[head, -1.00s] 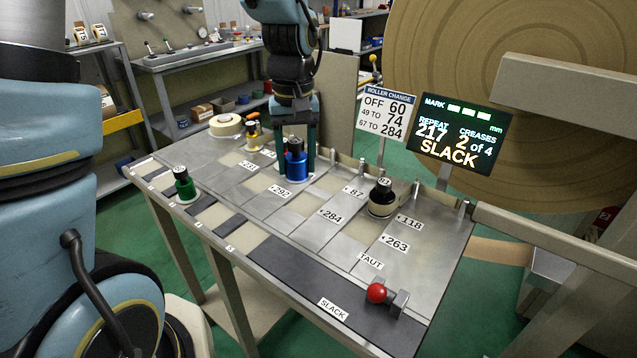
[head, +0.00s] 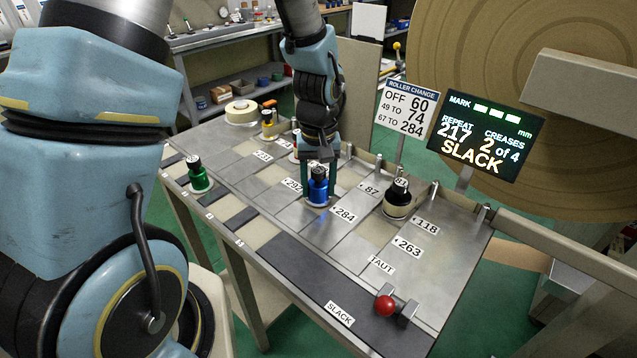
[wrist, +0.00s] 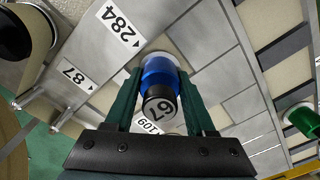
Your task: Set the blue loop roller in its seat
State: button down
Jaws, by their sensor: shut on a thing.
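The blue loop roller (head: 318,188) has a blue body, a black cap and a pale round base. In the head view it is upright over the middle of the table, by the label 284 (head: 345,214). My gripper (head: 319,180) is shut on it, one finger on each side. In the wrist view the roller (wrist: 160,78) sits between my two dark green fingers (wrist: 160,92), its cap marked 67. The label 284 also shows in the wrist view (wrist: 118,22). I cannot tell whether the base touches the table.
A yellow roller (head: 269,128) stands at the back. A red-knobbed lever (head: 385,305) is at the front right, by the SLACK label (head: 340,313). Short posts line the far edge.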

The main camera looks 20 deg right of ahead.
jog(key=shift+f, duration=0.2)
jog(key=shift+c, duration=1.2)
grip_release()
jog(key=shift+r, duration=0.15)
notch_tip(320, 180, up, 12)
jog(key=shift+r+b, duration=0.1)
jog(key=shift+b, duration=0.6)
jog(key=w+a+f+n+t, duration=0.1)
jog(key=a+f+n, duration=0.1)
jog(key=a, duration=2.3)
jog(key=shift+a+f+t, duration=0.2)
jog(key=shift+f+t, duration=0.1)
